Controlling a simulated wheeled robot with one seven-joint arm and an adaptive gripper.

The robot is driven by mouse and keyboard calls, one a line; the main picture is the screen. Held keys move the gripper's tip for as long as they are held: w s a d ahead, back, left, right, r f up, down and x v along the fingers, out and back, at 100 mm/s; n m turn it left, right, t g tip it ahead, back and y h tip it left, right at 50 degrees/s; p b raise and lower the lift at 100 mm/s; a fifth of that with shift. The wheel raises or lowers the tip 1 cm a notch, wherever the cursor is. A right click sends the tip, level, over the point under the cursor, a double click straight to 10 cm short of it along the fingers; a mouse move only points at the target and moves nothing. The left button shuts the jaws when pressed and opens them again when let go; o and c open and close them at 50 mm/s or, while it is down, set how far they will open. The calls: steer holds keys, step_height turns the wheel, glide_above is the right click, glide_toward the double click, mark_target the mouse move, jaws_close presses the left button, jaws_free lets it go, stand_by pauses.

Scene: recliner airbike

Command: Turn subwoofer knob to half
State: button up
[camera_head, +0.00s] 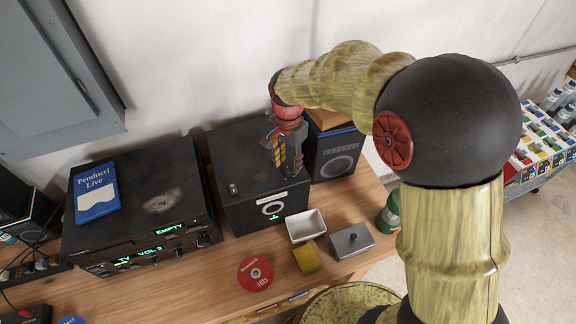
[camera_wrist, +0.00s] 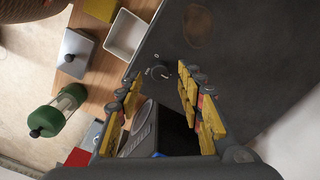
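The subwoofer is a black box (camera_head: 245,158) with a white ring on its front, standing on the wooden table. In the wrist view its dark top (camera_wrist: 245,65) fills much of the picture. A small dark round knob (camera_wrist: 158,72) with a pale mark sits on that top near an edge. My gripper (camera_head: 289,170) points down over the right part of the subwoofer. In the wrist view my gripper (camera_wrist: 160,80) is open, fingers apart, with the knob appearing between the fingertips. Contact cannot be told. The gripper hides this knob in the head view.
A speaker (camera_head: 336,158) stands close on the right. A black receiver (camera_head: 130,225) with green display text stands left. A white dish (camera_head: 306,226), yellow block (camera_head: 307,257), grey box (camera_head: 351,241) and red disc (camera_head: 255,273) lie in front. A green jar (camera_head: 390,212) is at right.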

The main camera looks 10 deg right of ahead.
mark_target(288, 168)
step_height(288, 168, up, 9)
stand_by(0.3)
stand_by(0.5)
steer(key=s+d+f+n+t+b, duration=0.2)
steer(key=s+d+f+n+b, duration=0.1)
steer(key=s+b, duration=0.3)
steer(key=s+d+f+n+t+b, duration=0.1)
steer(key=s+d+f+n+b, duration=0.2)
steer(key=s+b, duration=0.4)
steer(key=s+d+f+n+t+b, duration=0.2)
steer(key=s+b, duration=0.4)
steer(key=s, duration=0.3)
step_height(288, 168, down, 3)
steer(key=d+n, duration=0.1)
steer(key=d, duration=0.1)
steer(key=shift+s+d+t, duration=0.15)
steer(key=shift+d+t, duration=0.15)
steer(key=shift+d, duration=0.05)
steer(key=shift+r, duration=0.15)
